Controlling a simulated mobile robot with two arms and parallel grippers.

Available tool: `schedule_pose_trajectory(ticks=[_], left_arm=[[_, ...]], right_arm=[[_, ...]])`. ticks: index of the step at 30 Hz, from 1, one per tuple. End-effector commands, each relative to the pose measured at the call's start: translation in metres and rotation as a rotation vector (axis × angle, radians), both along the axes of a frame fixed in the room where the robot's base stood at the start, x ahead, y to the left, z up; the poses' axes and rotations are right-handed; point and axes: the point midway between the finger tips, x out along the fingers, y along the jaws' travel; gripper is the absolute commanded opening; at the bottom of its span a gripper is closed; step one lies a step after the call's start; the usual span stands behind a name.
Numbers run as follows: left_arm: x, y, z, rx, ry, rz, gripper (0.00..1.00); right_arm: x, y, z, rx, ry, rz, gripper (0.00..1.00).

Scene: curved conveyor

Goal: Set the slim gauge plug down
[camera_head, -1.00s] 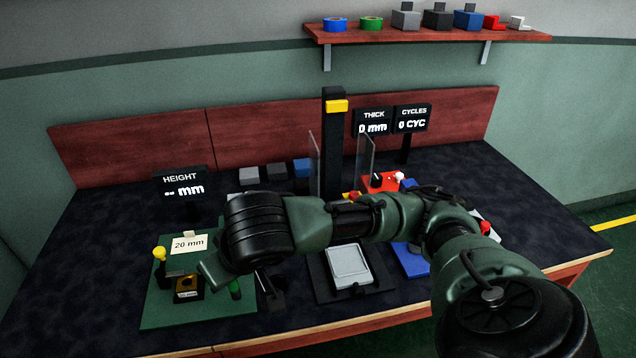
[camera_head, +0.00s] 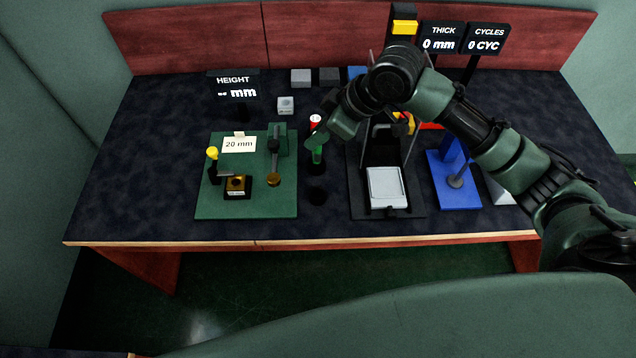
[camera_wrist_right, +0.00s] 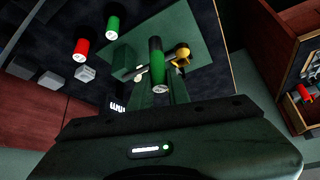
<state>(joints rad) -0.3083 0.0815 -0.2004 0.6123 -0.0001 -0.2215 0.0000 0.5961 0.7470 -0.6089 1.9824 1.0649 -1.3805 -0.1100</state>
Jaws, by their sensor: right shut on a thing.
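My right gripper (camera_head: 326,138) is shut on a slim plug with a green upper part and a black lower part; the plug (camera_wrist_right: 157,70) shows between the fingers in the right wrist view. It looks upright there. A green cylinder (camera_head: 317,157) shows just below the fingers in the head view; I cannot tell whether it is the held plug or a standing one. A standing green plug (camera_wrist_right: 112,24) and a red plug (camera_wrist_right: 82,46) show in the wrist view. My left gripper is out of view.
The green plate (camera_head: 250,208) with the height gauge and 20 mm card is left of the gripper. A black fixture with a pale pad (camera_head: 386,186) and a blue stand (camera_head: 457,200) are to the right. The table's front left is clear.

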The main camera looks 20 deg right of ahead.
Motion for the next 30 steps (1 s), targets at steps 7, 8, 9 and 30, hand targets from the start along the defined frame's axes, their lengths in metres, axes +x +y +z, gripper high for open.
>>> schedule_pose_trajectory(ticks=[7, 8, 9, 30], left_arm=[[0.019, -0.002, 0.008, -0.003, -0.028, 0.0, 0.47], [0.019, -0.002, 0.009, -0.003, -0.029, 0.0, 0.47], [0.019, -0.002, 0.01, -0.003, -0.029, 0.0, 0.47], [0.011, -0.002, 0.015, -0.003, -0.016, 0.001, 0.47]], right_arm=[[-0.002, 0.0, -0.07, 0.0, 0.008, -0.003, 0.0], [-0.002, 0.0, -0.078, 0.0, 0.007, -0.003, 0.0], [-0.002, 0.0, -0.087, 0.0, 0.008, -0.003, 0.0], [0.0, 0.0, -0.168, -0.001, -0.001, -0.002, 0.0]])
